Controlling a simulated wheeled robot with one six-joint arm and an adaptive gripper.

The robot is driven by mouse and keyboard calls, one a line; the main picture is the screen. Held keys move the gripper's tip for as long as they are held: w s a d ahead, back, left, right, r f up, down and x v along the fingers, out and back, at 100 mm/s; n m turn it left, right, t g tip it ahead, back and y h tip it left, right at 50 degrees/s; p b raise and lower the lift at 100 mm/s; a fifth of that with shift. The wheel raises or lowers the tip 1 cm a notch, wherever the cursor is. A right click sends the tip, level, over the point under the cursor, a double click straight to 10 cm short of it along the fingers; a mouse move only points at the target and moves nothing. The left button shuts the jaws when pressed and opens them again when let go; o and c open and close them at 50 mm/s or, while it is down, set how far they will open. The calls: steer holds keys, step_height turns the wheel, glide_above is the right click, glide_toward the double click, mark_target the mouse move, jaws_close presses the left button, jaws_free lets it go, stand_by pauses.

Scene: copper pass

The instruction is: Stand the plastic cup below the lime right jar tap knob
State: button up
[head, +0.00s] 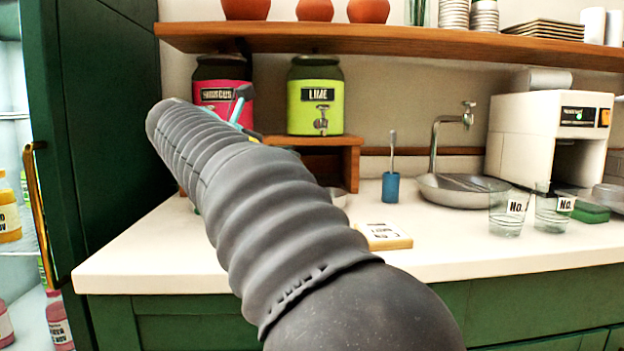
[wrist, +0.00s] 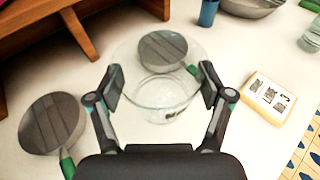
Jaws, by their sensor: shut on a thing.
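In the wrist view my gripper (wrist: 160,86) is shut on a clear plastic cup (wrist: 162,92), with one finger on each side of it. The cup looks upright, its wide rim toward the camera, over the white counter; whether it touches the counter I cannot tell. In the head view my arm hides the cup and most of the gripper. The lime jar (head: 316,92) is green with a dark lid and stands on a wooden stand (head: 353,152). Its metal tap (head: 321,121) faces front. The red hibiscus jar (head: 222,84) is to its left.
Two grey discs with green handles lie on the counter, one left of the cup (wrist: 48,124), one seen through it (wrist: 163,50). A labelled yellow block (wrist: 268,98) lies right. A blue holder (head: 391,187), sink (head: 462,190) and two labelled glasses (head: 506,222) stand further right.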

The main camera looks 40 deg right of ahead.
steer(key=x, duration=0.5)
steer(key=r+x, duration=0.1)
steer(key=x, duration=0.5)
steer(key=r+x, duration=0.1)
steer(key=x, duration=0.5)
steer(key=shift+s+d+r, duration=0.1)
steer(key=shift+d+r, duration=0.05)
steer(key=shift+d, duration=0.3)
steer(key=shift+f, duration=0.4)
steer(key=shift+f, duration=0.2)
steer(key=o, duration=0.7)
steer(key=shift+r, duration=0.2)
steer(key=v, duration=1.2)
